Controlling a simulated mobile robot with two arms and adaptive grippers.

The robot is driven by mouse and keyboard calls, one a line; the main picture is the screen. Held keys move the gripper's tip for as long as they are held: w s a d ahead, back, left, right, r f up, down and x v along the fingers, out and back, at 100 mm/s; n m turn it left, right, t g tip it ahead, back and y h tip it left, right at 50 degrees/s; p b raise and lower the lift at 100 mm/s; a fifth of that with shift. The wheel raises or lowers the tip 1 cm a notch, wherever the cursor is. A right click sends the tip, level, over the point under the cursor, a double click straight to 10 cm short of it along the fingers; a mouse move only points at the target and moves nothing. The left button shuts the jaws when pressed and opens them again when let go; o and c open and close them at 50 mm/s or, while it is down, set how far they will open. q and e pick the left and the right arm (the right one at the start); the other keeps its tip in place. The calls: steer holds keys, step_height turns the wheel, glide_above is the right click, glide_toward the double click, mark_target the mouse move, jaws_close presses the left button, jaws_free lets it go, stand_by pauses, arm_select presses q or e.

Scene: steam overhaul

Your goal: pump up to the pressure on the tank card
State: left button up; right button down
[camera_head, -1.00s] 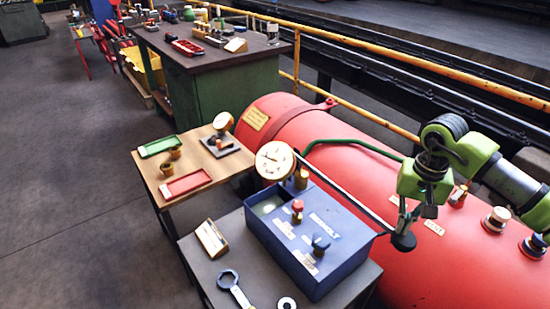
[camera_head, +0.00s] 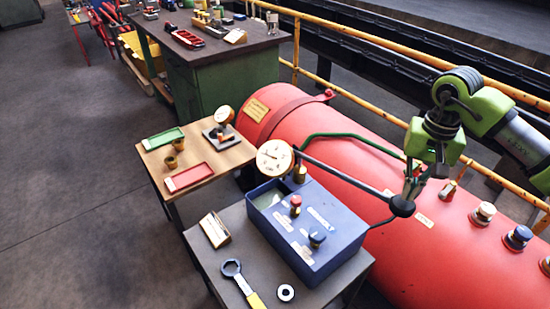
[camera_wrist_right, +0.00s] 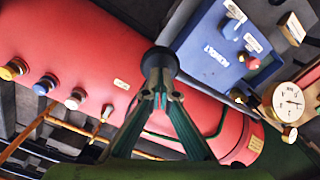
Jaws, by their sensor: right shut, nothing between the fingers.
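The blue pump box (camera_head: 335,262) stands on a small grey table and carries a red knob (camera_head: 295,203) and a blue knob (camera_head: 317,238). Its pump lever (camera_head: 345,178) slants down to the right and ends in a black ball (camera_head: 402,207). My right gripper (camera_head: 408,195) is shut and empty, its fingertips at the ball, seemingly touching it; the wrist view also shows the ball (camera_wrist_right: 160,62) at the fingertips. The round white gauge (camera_head: 274,158) has a needle I cannot read. The yellow tank card (camera_head: 256,108) on the red tank (camera_head: 345,130) is too small to read. My left gripper is out of view.
A wrench (camera_head: 240,280), a ring (camera_head: 285,292) and a small card stand (camera_head: 214,229) are on the pump table. A wooden table (camera_head: 160,160) with red and green trays stands behind it. A yellow railing (camera_head: 370,110) runs behind the tank.

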mark_target(404, 203)
steer(key=shift+s+f+b, duration=0.1)
steer(key=shift+f+b, duration=1.65)
steer(key=shift+f, duration=0.6)
steer(key=shift+f+b, duration=0.45)
steer(key=shift+f, duration=0.2)
steer(key=shift+f+b, duration=0.3)
steer(key=shift+f, duration=0.1)
steer(key=shift+f+b, duration=0.9)
steer(key=shift+f, duration=0.35)
steer(key=r+p, duration=0.2)
steer(key=r, duration=0.1)
steer(key=r+p, duration=0.2)
steer(key=r, duration=0.1)
steer(key=r+p, duration=0.2)
steer(key=r, duration=0.1)
steer(key=shift+w+a+r, duration=0.1)
steer(key=shift+w+r, duration=0.05)
steer(key=shift+w, duration=0.1)
steer(key=shift+r, duration=0.1)
